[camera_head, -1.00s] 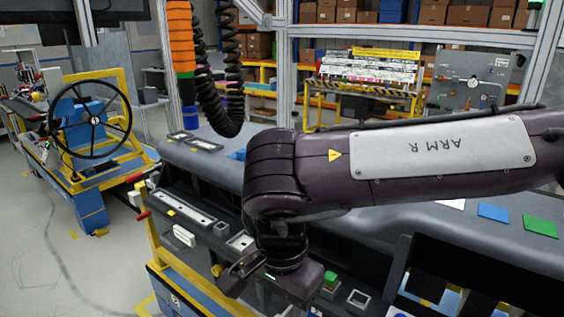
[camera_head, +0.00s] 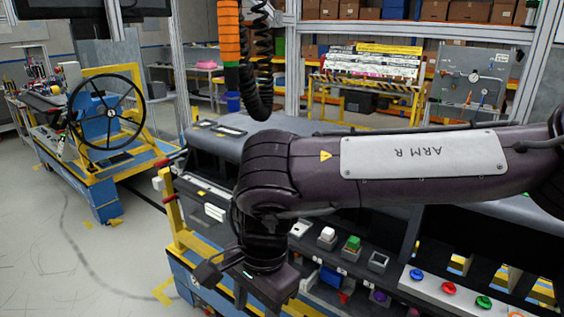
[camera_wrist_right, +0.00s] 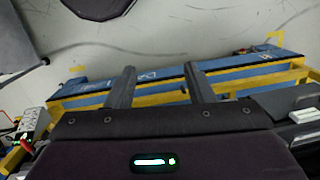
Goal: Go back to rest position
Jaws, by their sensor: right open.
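My right arm comes in from the right in the head view, with the label "ARM R" on its dark purple link. Its right gripper (camera_head: 222,268) hangs low beside the front left end of the dashboard module (camera_head: 290,127). In the right wrist view the two fingers of the right gripper (camera_wrist_right: 158,86) are spread apart with nothing between them. Beyond the fingers lie the blue and yellow base frame (camera_wrist_right: 230,77) and the grey floor. My left gripper does not show in any view.
A cart with a black steering wheel (camera_head: 105,115) stands at the left. A white button (camera_head: 327,234), a green button (camera_head: 353,243) and a panel of coloured buttons (camera_head: 450,287) line the module's front. Grey floor (camera_head: 45,240) is open at the left.

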